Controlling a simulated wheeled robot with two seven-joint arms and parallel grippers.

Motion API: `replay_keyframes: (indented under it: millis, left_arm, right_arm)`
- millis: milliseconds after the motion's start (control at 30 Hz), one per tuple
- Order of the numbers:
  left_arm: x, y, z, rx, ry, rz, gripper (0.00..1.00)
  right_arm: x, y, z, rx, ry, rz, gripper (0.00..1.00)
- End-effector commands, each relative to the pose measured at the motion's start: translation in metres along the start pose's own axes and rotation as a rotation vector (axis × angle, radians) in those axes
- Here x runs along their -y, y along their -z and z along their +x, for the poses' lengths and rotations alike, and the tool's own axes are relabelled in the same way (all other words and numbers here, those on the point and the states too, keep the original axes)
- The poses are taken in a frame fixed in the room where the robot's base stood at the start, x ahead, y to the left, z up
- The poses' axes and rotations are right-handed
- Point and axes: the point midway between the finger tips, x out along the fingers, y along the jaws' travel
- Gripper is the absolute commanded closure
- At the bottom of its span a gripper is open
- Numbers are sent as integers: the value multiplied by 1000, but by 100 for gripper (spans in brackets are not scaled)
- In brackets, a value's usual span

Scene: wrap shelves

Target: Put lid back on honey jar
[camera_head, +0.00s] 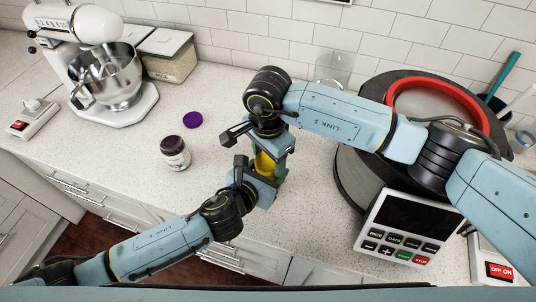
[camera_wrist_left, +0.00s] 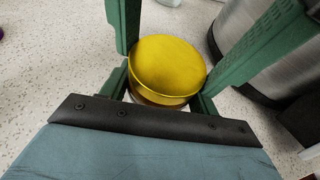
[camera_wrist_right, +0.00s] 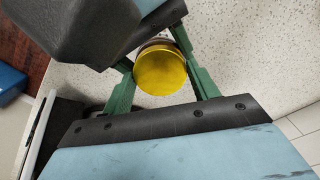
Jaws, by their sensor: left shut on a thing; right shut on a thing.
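The honey jar's yellow lid (camera_head: 264,162) shows between my two grippers in the head view. In the left wrist view the round gold lid (camera_wrist_left: 167,62) sits at the top of the honey jar (camera_wrist_left: 158,98), whose body is mostly hidden. Whether the lid is fully seated cannot be told. My left gripper (camera_head: 266,172) is shut on the honey jar from the front. My right gripper (camera_head: 264,150) is shut on the lid from behind and above. The gold lid (camera_wrist_right: 161,71) also lies between the fingers in the right wrist view.
A dark jar (camera_head: 175,153) stands open on the counter, with a purple lid (camera_head: 192,119) behind it. A stand mixer (camera_head: 95,70) and a container (camera_head: 168,55) are at back left. A large cooker (camera_head: 350,180) stands close on the right.

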Motion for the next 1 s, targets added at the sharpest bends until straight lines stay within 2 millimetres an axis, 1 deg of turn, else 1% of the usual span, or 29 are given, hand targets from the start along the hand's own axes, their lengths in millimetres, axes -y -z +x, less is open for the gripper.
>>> replay_keyframes:
  millis: [33,100,233,333,567,600,733,767,1000]
  left_arm:
    - [1,-2,0,4,2,0,100]
    - [1,-2,0,4,2,0,100]
    - [1,-2,0,4,2,0,100]
    - [1,-2,0,4,2,0,100]
    - [1,-2,0,4,2,0,100]
    - [1,-2,0,4,3,0,100]
    - [1,-2,0,4,2,0,100]
    - [1,-2,0,4,2,0,100]
    - [0,-2,0,5,0,-1,100]
  right_arm:
    - [0,0,0,-1,1,77,68]
    - [0,0,0,0,1,173,68]
    - [0,0,0,0,1,285,68]
    - [0,0,0,0,1,314,68]
    - [0,0,0,0,2,316,68]
    - [0,0,0,0,2,315,39]
    - [0,0,0,0,1,314,22]
    - [0,0,0,0,1,314,19]
    - [0,0,1,0,-1,313,19]
